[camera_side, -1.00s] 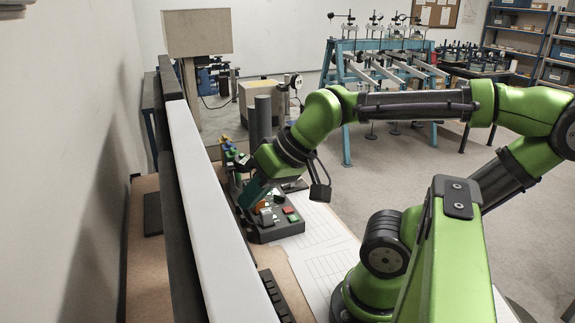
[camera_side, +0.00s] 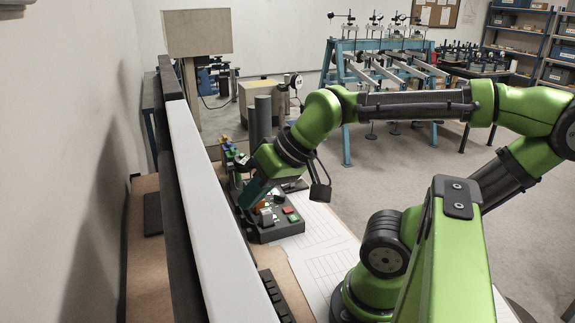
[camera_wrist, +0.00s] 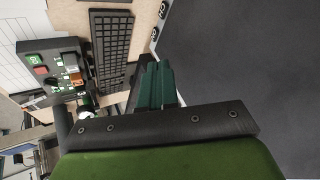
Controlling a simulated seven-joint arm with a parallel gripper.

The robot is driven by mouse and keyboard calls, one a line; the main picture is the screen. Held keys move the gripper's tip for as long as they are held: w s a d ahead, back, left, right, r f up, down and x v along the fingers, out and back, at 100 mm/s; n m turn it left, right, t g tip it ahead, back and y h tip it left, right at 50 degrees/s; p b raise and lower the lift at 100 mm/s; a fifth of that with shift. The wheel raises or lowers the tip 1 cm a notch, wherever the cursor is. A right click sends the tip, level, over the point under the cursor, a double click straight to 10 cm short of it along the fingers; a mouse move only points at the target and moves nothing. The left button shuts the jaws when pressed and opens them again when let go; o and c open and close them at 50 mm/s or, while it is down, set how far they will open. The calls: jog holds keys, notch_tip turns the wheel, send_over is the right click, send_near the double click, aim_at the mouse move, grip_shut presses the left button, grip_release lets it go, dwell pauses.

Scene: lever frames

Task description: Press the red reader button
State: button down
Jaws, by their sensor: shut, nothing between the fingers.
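The red button (camera_side: 288,210) is on top of a dark control box (camera_side: 284,231), beside a green button (camera_side: 294,218). In the wrist view the red button (camera_wrist: 41,70) shows on the box at the left. My gripper (camera_side: 248,199) has dark teal fingers and is shut and empty. In the side view it points down at the left part of the box, left of the red button. In the wrist view the gripper fingers (camera_wrist: 156,84) are well to the right of the box, apart from the red button. The side view does not show whether the fingertips touch anything.
A black keyboard (camera_wrist: 111,45) lies beside the box in the wrist view. A long white-topped barrier (camera_side: 205,200) runs left of the box. Dark grey cylinders (camera_side: 262,115) stand behind my gripper. Printed sheets (camera_side: 318,240) lie flat to the right of the box.

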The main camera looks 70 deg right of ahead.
jog(key=w+d+f+m+g, duration=0.2)
jog(key=d+f+m, duration=0.2)
jog(key=d, duration=0.3)
jog(key=m+t+y, duration=0.2)
jog(key=m+t, duration=0.1)
jog(key=m, duration=1.1)
send_over(292, 210)
jog(key=shift+f, duration=2.7)
jog(key=shift+w, duration=0.1)
jog(key=shift+f, duration=0.15)
jog(key=shift+f, duration=4.3)
jog(key=shift+f, duration=0.1)
jog(key=shift+f, duration=0.3)
